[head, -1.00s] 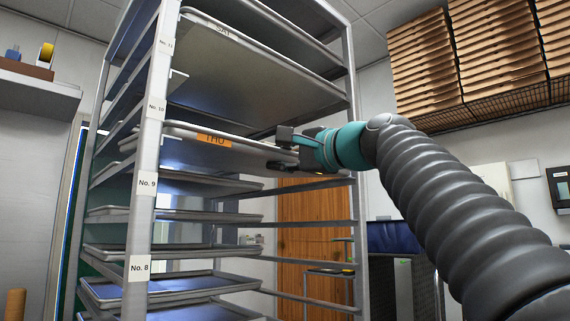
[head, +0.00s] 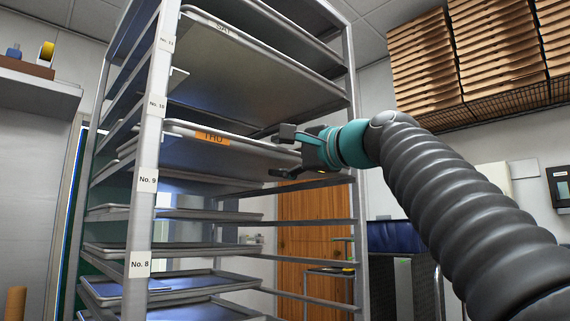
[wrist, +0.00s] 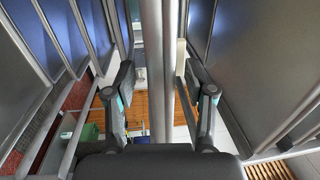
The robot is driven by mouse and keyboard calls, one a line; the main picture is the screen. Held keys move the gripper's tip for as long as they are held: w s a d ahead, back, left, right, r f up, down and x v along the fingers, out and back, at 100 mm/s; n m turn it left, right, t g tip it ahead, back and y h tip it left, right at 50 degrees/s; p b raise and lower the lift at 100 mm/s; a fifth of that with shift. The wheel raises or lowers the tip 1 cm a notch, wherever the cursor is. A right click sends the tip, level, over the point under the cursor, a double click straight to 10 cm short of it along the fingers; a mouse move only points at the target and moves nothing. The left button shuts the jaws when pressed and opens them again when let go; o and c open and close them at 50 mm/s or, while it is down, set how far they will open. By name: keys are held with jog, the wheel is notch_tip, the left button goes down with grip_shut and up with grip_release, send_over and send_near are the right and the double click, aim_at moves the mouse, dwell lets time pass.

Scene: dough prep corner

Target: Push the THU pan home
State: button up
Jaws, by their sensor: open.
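The THU pan (head: 250,143) is a grey metal sheet pan with an orange THU label (head: 212,137) on its front rim. It sits in the tall rack, between the SAT pan above and the lower pans. My gripper (head: 284,153) is open at the right end of the pan's front rim. One finger is above the rim and one below it, and neither looks closed on it. In the wrist view the open fingers (wrist: 157,95) stand either side of a grey metal bar (wrist: 158,60), which looks like the pan's rim. The pan's back end is hidden.
The rack (head: 147,215) carries labels such as No. 9 (head: 147,180) and No. 8 (head: 139,264). The SAT pan (head: 250,65) lies above, and several pans lie below. The rack's right post (head: 353,110) is close to my gripper. Stacked boxes (head: 425,55) sit on a wire shelf at upper right.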

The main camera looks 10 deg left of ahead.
jog(key=shift+b+v, duration=1.1)
jog(key=shift+v, duration=2.35)
